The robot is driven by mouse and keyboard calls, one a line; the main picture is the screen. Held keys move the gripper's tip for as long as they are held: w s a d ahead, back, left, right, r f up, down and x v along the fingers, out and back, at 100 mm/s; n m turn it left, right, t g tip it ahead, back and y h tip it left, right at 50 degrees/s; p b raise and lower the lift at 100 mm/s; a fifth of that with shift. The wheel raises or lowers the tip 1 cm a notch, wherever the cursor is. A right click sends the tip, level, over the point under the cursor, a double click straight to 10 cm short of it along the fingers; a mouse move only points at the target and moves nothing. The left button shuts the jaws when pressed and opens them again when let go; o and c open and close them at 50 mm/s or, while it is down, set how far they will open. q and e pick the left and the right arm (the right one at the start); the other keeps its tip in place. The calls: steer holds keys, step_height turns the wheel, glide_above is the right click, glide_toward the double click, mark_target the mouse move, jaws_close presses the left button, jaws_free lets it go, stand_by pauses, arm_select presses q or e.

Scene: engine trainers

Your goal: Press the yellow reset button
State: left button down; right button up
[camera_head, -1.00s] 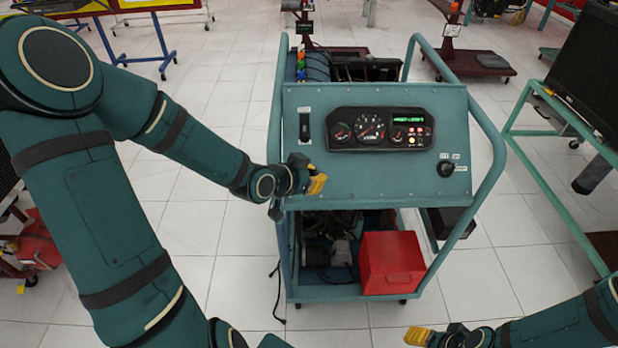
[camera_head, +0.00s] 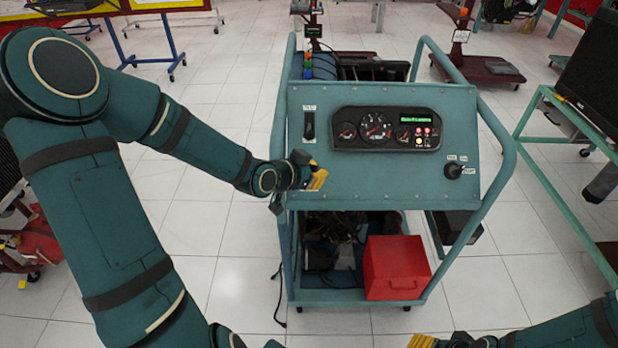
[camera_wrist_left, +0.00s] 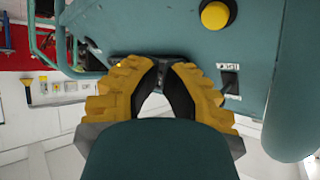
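The yellow reset button (camera_wrist_left: 215,14) shows in a black ring on the teal panel, at the top right of the left wrist view. I cannot make it out in the head view, where my left arm covers part of the panel's left side. My left gripper (camera_head: 318,178) is at the panel's lower left, below a black switch (camera_head: 309,125). In the wrist view its yellow fingers (camera_wrist_left: 160,68) come close together with nothing seen between them; the button is beyond them to the upper right, apart from them. My right gripper (camera_head: 424,341) is low, cut by the bottom edge.
The panel (camera_head: 380,185) carries a gauge cluster (camera_head: 386,129) with a lit green display and a key switch (camera_head: 453,170). Tubular rails (camera_head: 497,180) flank the trainer. A red box (camera_head: 396,268) sits on its lower shelf. A green stand with a monitor (camera_head: 592,75) is at right.

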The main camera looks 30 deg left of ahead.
arm_select(q)
steer(key=shift+w+a+f+b, duration=0.3)
steer(key=shift+w+f+b, duration=0.2)
steer(key=shift+f, duration=0.15)
steer(key=shift+w+a+f+b, duration=0.3)
steer(key=shift+w+f+b, duration=0.1)
steer(key=shift+w+f, duration=0.25)
steer(key=shift+w+a+f+b, duration=0.3)
steer(key=shift+w+f+b, duration=0.15)
steer(key=shift+f, duration=0.25)
steer(key=shift+f, duration=0.1)
steer(key=shift+w+a+f, duration=0.2)
steer(key=shift+f, duration=0.05)
steer(key=shift+w+f, duration=0.1)
steer(key=shift+f, duration=0.05)
stand_by(0.6)
steer(key=shift+w+a+f, duration=0.2)
steer(key=shift+a+f, duration=0.15)
stand_by(0.8)
